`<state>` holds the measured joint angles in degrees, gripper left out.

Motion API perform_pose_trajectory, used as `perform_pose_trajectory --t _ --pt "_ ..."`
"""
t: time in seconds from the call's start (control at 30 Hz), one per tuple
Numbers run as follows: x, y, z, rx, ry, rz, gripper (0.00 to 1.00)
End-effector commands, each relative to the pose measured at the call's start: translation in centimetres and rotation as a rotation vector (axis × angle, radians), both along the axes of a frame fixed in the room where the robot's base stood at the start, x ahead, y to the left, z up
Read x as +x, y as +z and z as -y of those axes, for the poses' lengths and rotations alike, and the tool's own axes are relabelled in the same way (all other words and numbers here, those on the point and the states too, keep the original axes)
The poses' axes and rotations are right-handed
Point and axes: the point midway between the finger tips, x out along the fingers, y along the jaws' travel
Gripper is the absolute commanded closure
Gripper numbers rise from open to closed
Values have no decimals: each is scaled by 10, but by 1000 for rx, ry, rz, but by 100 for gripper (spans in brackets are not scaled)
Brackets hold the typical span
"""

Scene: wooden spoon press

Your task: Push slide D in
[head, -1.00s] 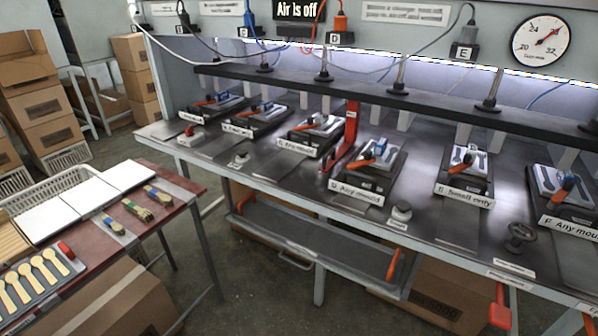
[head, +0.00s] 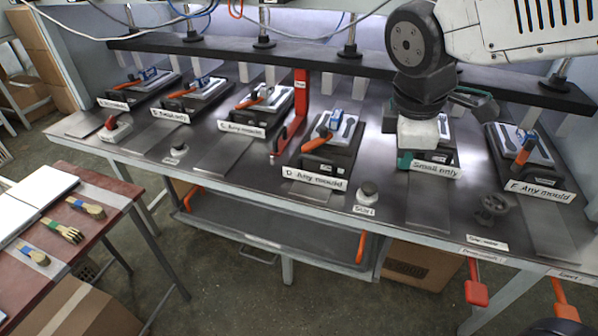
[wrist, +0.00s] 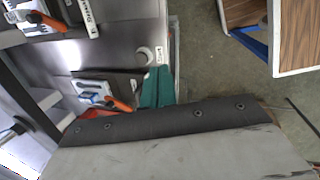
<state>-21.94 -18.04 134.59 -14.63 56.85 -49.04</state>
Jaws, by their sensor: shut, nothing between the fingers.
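Slide D (head: 314,178) is on the bench, its white front label reading "D Any mould". Its dark tray carries a grey mould with two spoon-shaped recesses, a blue block (head: 333,118) and an orange handle (head: 317,142). My gripper (head: 404,160) has teal fingers, shut and empty. In the head view it hangs to the right of slide D, apart from it, overlapping the left part of slide E (head: 434,169). In the wrist view the teal fingers (wrist: 157,88) are beside a slide (wrist: 98,86) with an orange handle. The label there is hidden.
A Start knob (head: 368,192) stands right of slide D's label. A red upright (head: 298,110) stands on its left. A dark overhead beam (head: 330,65) runs behind. A round handwheel (head: 490,207) is farther right. The bench strip before slide D is clear.

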Motion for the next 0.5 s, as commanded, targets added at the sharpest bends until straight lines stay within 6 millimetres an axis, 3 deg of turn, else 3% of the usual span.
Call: perform_pose_trajectory --t 0.03,0.1,0.3,0.4,0.5 --pt "18 -10 -28 -53 201 -17 100" --pt "38 -23 -64 -125 479 -30 100" --pt "66 -59 -154 -294 1094 -56 100" --pt "70 -71 -181 -343 1265 -61 100" --pt "72 -79 -193 -369 1351 -65 100"
